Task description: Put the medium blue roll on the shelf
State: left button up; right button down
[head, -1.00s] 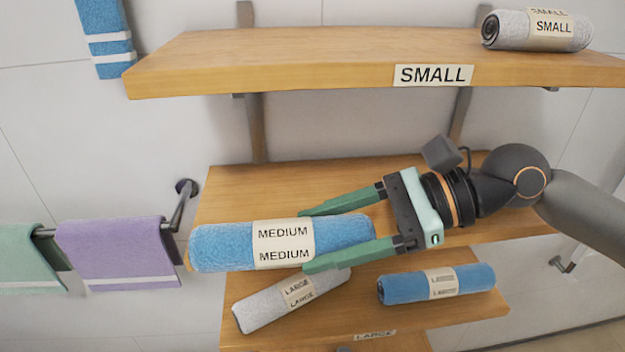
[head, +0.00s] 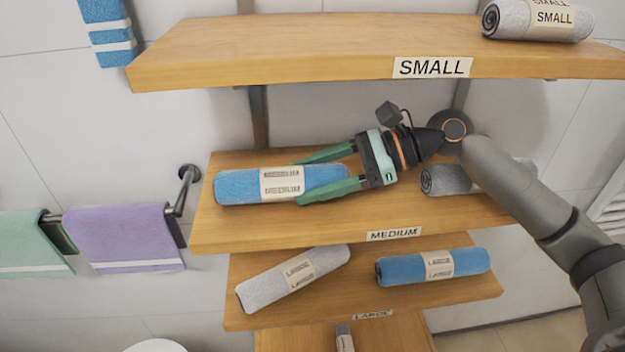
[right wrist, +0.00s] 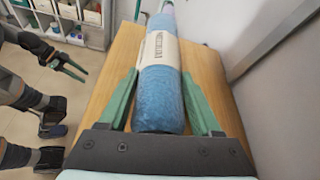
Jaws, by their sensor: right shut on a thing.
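The medium blue roll (head: 240,186), with a cream MEDIUM band, lies level over the left part of the middle shelf (head: 320,228), labelled MEDIUM. Whether it touches the board cannot be told. My right gripper (head: 310,178) is shut on the roll's right end, with one green finger on each side. The right wrist view shows the roll (right wrist: 160,95) running lengthwise between the fingers (right wrist: 160,90). My left gripper (right wrist: 75,68) is far off at the left of the right wrist view, small, with its fingers apart and empty.
A grey roll (head: 446,180) lies on the middle shelf's right part, partly behind my right arm. The upper shelf (head: 280,62) is close above. Below, the LARGE shelf (head: 345,297) holds a grey roll (head: 290,279) and a blue roll (head: 432,267). Towels (head: 125,237) hang at left.

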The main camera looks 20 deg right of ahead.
jog(key=shift+f, duration=0.25)
jog(key=shift+f, duration=0.15)
jog(key=shift+c, duration=0.4)
grip_release()
jog(key=shift+s+d+r, duration=0.1)
jog(key=shift+d+r, duration=0.15)
jog(key=shift+d, duration=0.1)
jog(key=b+v, duration=0.1)
jog(key=v, duration=0.9)
jog(key=shift+s+d+b, duration=0.15)
jog(key=shift+d+b, duration=0.05)
jog(key=shift+b, duration=0.15)
jog(key=shift+s+d+r, duration=0.1)
jog(key=shift+d+r, duration=0.05)
jog(key=shift+d, duration=0.1)
pick_arm(q)
jog(key=shift+w+d+f, duration=0.3)
jog(key=shift+d+f, duration=0.15)
jog(key=shift+d, duration=0.15)
pick_arm(e)
jog(key=shift+d+r, duration=0.1)
